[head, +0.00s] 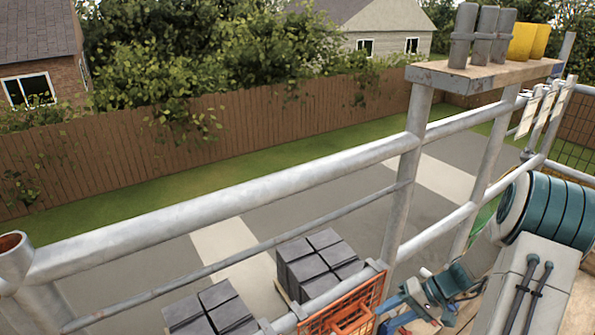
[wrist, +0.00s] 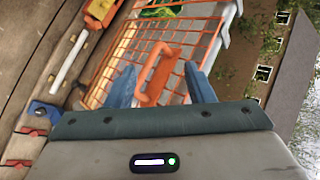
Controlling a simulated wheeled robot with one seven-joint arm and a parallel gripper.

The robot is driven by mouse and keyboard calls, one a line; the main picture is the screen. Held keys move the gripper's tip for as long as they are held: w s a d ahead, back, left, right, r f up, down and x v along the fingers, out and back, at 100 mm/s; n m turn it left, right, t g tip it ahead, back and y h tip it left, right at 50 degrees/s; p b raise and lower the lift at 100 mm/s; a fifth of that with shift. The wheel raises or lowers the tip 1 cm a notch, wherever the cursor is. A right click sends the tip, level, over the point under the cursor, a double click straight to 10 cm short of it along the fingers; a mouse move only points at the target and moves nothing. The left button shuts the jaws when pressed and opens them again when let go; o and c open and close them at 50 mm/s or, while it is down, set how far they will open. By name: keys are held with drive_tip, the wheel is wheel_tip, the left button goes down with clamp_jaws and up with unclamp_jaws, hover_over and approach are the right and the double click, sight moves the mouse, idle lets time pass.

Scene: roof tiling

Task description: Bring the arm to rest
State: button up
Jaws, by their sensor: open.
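My gripper (wrist: 161,88) is open, with its two blue fingers apart in the wrist view. An orange handle (wrist: 157,75) of an orange wire basket (wrist: 185,38) shows between the fingers. I cannot tell whether a finger touches the handle. In the head view my gripper (head: 388,314) is low at the right of centre, beside the orange basket (head: 343,306) at the rail. My arm reaches in from the right edge. Nothing is seen gripped.
Grey guard rails (head: 230,205) cross in front. A plank shelf (head: 485,75) on posts holds grey pieces (head: 487,35) and yellow pieces (head: 527,41). Dark tile stacks (head: 320,262) stand below, beyond the rail. Tools lie on the boards (wrist: 30,50) at the left in the wrist view.

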drive_tip(key=s+a+r+t+h+p, duration=0.1)
drive_tip(key=s+a+r+h+p, duration=0.2)
drive_tip(key=r, duration=0.8)
drive_tip(key=s+a+r+h+p, duration=0.2)
drive_tip(key=s+r+p, duration=0.3)
drive_tip(key=r, duration=0.6)
drive_tip(key=s+a+r+n+t+h+p, duration=0.1)
drive_tip(key=s+a+r+h+p, duration=0.2)
drive_tip(key=s+r, duration=0.4)
drive_tip(key=shift+a+r+t+h+p, duration=0.35)
drive_tip(key=shift+r+h+p, duration=0.45)
drive_tip(key=shift+r, duration=1.75)
